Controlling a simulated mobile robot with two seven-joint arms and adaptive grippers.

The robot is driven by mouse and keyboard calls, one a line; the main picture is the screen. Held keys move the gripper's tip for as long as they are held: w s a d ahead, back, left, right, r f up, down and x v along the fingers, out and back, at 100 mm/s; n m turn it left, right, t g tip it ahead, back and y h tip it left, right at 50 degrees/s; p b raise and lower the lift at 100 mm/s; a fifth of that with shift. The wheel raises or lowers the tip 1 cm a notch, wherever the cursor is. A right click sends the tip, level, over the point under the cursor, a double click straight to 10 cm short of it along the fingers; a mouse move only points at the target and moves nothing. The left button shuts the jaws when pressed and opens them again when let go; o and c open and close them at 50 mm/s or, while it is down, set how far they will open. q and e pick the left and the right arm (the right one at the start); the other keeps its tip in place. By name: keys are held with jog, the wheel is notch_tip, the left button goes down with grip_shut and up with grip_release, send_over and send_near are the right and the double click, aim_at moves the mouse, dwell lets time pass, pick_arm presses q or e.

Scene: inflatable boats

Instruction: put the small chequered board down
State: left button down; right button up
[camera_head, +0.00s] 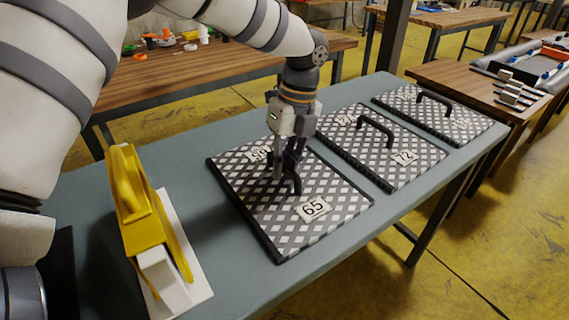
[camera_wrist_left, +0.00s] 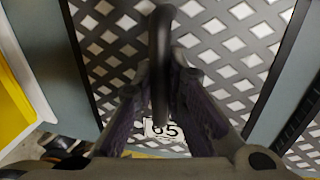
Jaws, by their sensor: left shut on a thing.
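The chequered board (camera_head: 330,215) held by my left gripper (camera_head: 284,165) is dark with pale diamonds and number plates, one reading 65. It lies flat at the table top; I cannot tell whether a slight gap is under it. My left gripper is shut on its black handle (camera_head: 296,182). In the left wrist view the handle (camera_wrist_left: 160,45) runs between the fingers (camera_wrist_left: 165,100), with the 65 plate (camera_wrist_left: 165,131) below. Two similar boards lie to the right: one marked 72 (camera_head: 410,172) and a farther one (camera_head: 468,122), each with a black handle. My right gripper is out of view.
The grey-blue table (camera_head: 335,262) bears the boards in a row, with narrow gaps between them. A yellow and white device (camera_head: 150,225) stands on the left part. Wooden benches (camera_head: 180,80) stand behind. A bare strip runs along the near edge.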

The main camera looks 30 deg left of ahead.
pick_arm(q)
jog(key=shift+r, duration=0.15)
jog(key=c, duration=1.6)
grip_release()
jog(key=shift+c, duration=0.2)
jog(key=v, duration=1.2)
jog(key=shift+s+d, duration=0.1)
